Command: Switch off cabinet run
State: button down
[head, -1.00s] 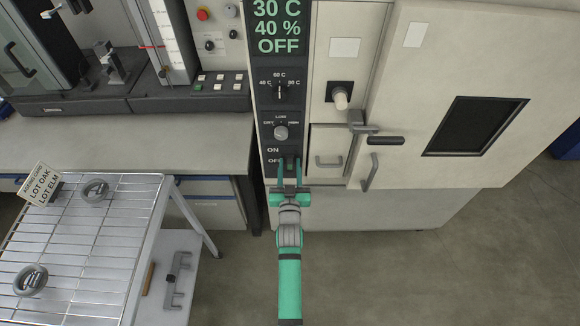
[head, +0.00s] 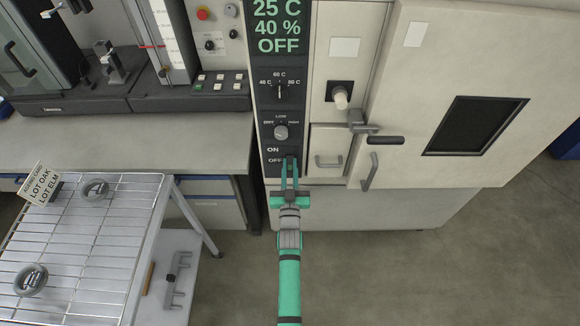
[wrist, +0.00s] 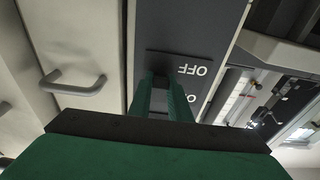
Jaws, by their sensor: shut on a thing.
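The cabinet's dark control panel (head: 262,105) has a green display (head: 278,27) reading 25 C, 40 % and OFF. Low on the panel are the ON and OFF labels of the run switch. My gripper (head: 289,162) is at that switch, just right of the labels, with its two green fingers close together. In the wrist view my gripper (wrist: 161,78) reaches the panel beside the OFF label (wrist: 193,71), which looks upside down there. The fingers are shut on the switch lever, which is mostly hidden between them.
Above the switch are two knobs (head: 280,91). To the right are a small drawer handle (head: 329,162), a port plug (head: 340,97) and the cabinet door (head: 440,60) with a window and handles.

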dwell(0.4)
jog(key=c, duration=1.6)
grip_release()
jog(key=shift+w, duration=0.1)
jog(key=shift+c, duration=0.2)
jog(key=s+f, duration=0.2)
jog(key=s, duration=0.8)
jog(key=shift+s, duration=0.35)
